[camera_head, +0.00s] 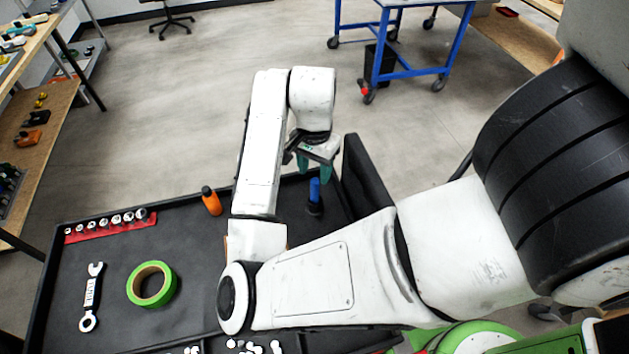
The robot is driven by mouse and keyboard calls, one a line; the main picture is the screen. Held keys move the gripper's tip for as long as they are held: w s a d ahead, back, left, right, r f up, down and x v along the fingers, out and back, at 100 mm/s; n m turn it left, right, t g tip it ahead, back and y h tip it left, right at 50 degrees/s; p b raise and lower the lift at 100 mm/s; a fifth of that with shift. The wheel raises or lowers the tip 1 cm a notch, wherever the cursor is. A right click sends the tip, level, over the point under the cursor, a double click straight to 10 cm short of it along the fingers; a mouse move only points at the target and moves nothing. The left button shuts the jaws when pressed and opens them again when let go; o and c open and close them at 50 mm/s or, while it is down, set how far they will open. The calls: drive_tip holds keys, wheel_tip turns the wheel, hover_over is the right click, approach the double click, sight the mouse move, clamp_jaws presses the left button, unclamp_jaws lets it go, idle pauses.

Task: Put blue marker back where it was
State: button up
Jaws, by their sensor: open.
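The blue marker (314,190) stands upright near the right end of the black tray top (200,250), in or on a small dark base. My gripper (312,171) is above and just behind it, pointing down, with its green fingertips spread apart. The fingers look empty. I cannot tell whether a fingertip touches the marker's top. My arm crosses in front of the tray and hides part of its middle.
An orange bottle (211,201) stands left of my arm. A green tape roll (151,284), a wrench (91,297) and a red socket rail (110,226) lie on the left. A black panel (366,180) rises right of the marker. White pieces lie at the front edge.

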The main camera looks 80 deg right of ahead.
wheel_tip(320, 180, up, 3)
drive_tip(key=shift+r+p, duration=0.1)
drive_tip(key=shift+p, duration=0.25)
drive_tip(key=shift+d+r, duration=0.15)
drive_tip(key=w+d+r+n+h, duration=0.1)
drive_tip(key=d+r+n+h, duration=0.2)
drive_tip(key=d+n+h, duration=0.25)
drive_tip(key=s+a+f+n+y, duration=0.1)
drive_tip(key=a+f+n, duration=0.4)
drive_tip(key=a, duration=0.3)
drive_tip(key=s+a+f+n+y, duration=0.2)
drive_tip(key=a+f+n, duration=0.2)
drive_tip(key=a, duration=0.5)
drive_tip(key=s+a+f+n+t+y, duration=0.1)
drive_tip(key=s+a+f+n+y, duration=0.1)
drive_tip(key=a+f+n, duration=0.3)
drive_tip(key=shift+a+f+n, duration=0.2)
drive_tip(key=shift+a+f, duration=0.4)
drive_tip(key=shift+a, duration=0.25)
drive_tip(key=shift+a+f+n, duration=0.15)
drive_tip(key=shift+a+f, duration=0.45)
drive_tip(key=shift+a, duration=0.2)
drive_tip(key=shift+w, duration=0.1)
